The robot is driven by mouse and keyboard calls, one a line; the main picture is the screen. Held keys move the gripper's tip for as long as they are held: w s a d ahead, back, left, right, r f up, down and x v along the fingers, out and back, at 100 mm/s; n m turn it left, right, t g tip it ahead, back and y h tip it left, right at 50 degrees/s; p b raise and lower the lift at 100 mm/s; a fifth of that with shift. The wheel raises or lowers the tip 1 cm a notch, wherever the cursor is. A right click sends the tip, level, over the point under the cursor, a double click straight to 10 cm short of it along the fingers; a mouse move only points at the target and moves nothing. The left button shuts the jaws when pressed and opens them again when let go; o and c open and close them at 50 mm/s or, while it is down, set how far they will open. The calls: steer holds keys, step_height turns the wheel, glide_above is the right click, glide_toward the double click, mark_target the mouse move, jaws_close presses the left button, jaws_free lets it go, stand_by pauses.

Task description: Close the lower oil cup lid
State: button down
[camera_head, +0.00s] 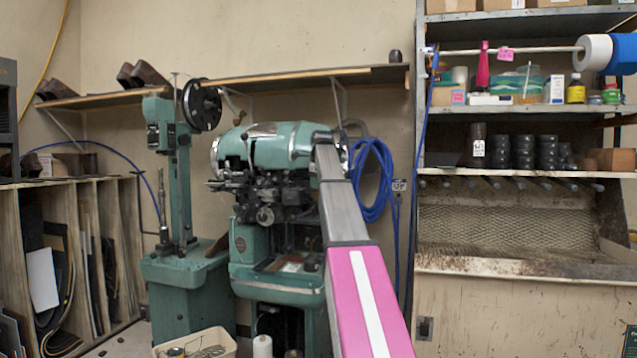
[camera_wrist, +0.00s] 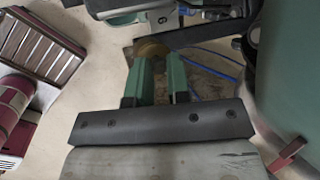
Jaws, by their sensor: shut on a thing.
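The green sole stitcher (camera_head: 257,245) stands in the middle of the head view, against the wall. My arm reaches up to its upper right side and hides my gripper there. In the wrist view my gripper (camera_wrist: 158,62) has two green fingers with a narrow gap between them. A rounded brass-coloured piece (camera_wrist: 152,47) is at the fingertips, and the jaws are shut on it. I cannot tell for sure whether this piece is the lower oil cup lid. The cup and the lid's angle cannot be made out.
Blue hose (camera_head: 372,180) hangs on the wall right of the stitcher. A second green machine (camera_head: 180,280) stands close on its left. A shelf unit (camera_head: 520,104) with boxes and bottles is at the right. A pale bin (camera_head: 195,343) sits on the floor in front.

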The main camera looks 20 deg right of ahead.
steer(key=shift+w+a+f+g+h, duration=0.1)
steer(key=shift+a+g+h, duration=0.1)
steer(key=shift+h, duration=0.15)
steer(key=shift+w+a+f+g+h, duration=0.1)
steer(key=shift+g+h, duration=0.1)
steer(key=shift+h, duration=0.15)
steer(key=c, duration=1.1)
jaws_free()
steer(key=v, duration=1)
steer(key=shift+r, duration=0.35)
